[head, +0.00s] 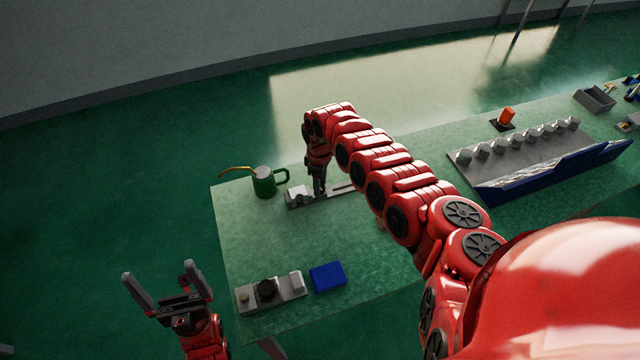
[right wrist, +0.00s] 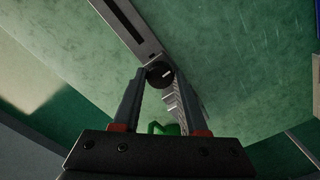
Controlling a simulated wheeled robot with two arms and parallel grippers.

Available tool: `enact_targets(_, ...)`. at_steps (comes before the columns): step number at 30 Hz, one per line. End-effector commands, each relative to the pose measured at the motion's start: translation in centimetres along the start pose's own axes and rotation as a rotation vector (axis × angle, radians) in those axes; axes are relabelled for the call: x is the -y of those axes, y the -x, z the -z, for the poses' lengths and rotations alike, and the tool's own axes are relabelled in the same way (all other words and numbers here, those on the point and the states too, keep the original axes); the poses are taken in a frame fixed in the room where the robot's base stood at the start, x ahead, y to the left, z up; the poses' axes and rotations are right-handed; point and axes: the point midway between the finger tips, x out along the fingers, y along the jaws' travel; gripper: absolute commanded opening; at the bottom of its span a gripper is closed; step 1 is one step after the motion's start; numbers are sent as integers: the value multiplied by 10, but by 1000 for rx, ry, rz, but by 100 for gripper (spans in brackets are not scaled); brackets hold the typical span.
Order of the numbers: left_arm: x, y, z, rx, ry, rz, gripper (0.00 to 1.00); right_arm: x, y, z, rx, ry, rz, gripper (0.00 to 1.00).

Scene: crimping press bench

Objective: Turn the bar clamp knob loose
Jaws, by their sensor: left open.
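The bar clamp is a grey slotted bar (head: 342,190) lying near the far left of the bench, with a pale block (head: 298,197) at its left end. The bar also shows in the right wrist view (right wrist: 128,22). Its round black knob (right wrist: 160,75) with a white mark shows there between the fingertips of my right gripper (right wrist: 160,72). Whether the fingers touch the knob cannot be told. In the head view my right gripper (head: 319,188) points down at the clamp and hides the knob. My left gripper (head: 168,285) is open and empty, off the bench's front left corner.
A green can (head: 264,183) with a yellow spout stands left of the clamp. A grey base with a black knob (head: 267,290) and a blue block (head: 327,276) lie at the near edge. A grey rack (head: 515,158) stands to the right. The bench middle left is clear.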

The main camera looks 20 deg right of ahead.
Motion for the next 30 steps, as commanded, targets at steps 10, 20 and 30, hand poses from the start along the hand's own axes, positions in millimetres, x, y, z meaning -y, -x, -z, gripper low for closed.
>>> enact_targets(10,0,0,0,0,0,0,100,0,0,0,0,0,0,0)
enact_targets(20,0,6,-1,0,0,0,100,0,-2,0,0,72,1,0)
enact_targets(30,-1,22,-4,0,0,0,100,-1,-3,0,0,333,-1,0)
